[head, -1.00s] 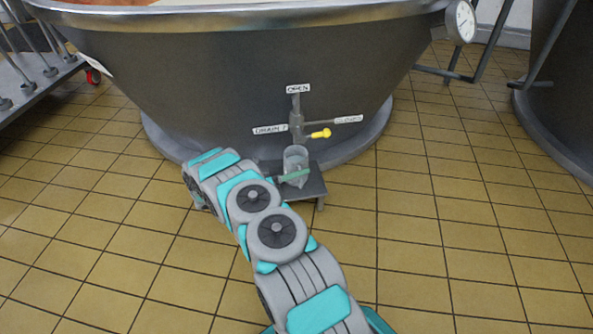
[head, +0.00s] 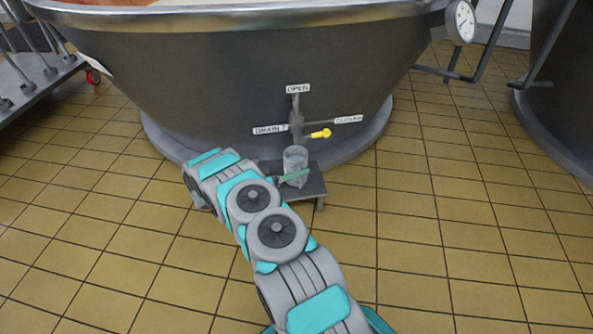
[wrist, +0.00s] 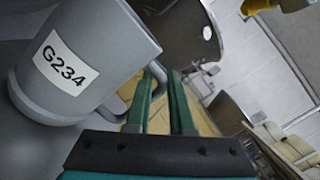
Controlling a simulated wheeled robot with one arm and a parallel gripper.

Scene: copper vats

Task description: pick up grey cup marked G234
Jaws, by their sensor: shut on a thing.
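The grey cup (head: 296,156) is below the drain valve, over a small grey stand (head: 315,184) at the foot of the vat. In the wrist view the cup (wrist: 85,60) fills the upper left, tilted in the picture, with a white label reading G234. My gripper (head: 293,176) reaches in at the cup's front. In the wrist view my gripper (wrist: 165,80) has its teal fingers at the cup's handle (wrist: 150,72) and is shut on it. Whether the cup's base touches the stand is hidden.
The large grey vat (head: 220,80) stands right behind the cup. A drain valve with a yellow-tipped lever (head: 320,133) sits just above it. A second vat (head: 560,100) is at the right, a metal rack (head: 35,75) at the left. The tiled floor (head: 450,250) is clear at right.

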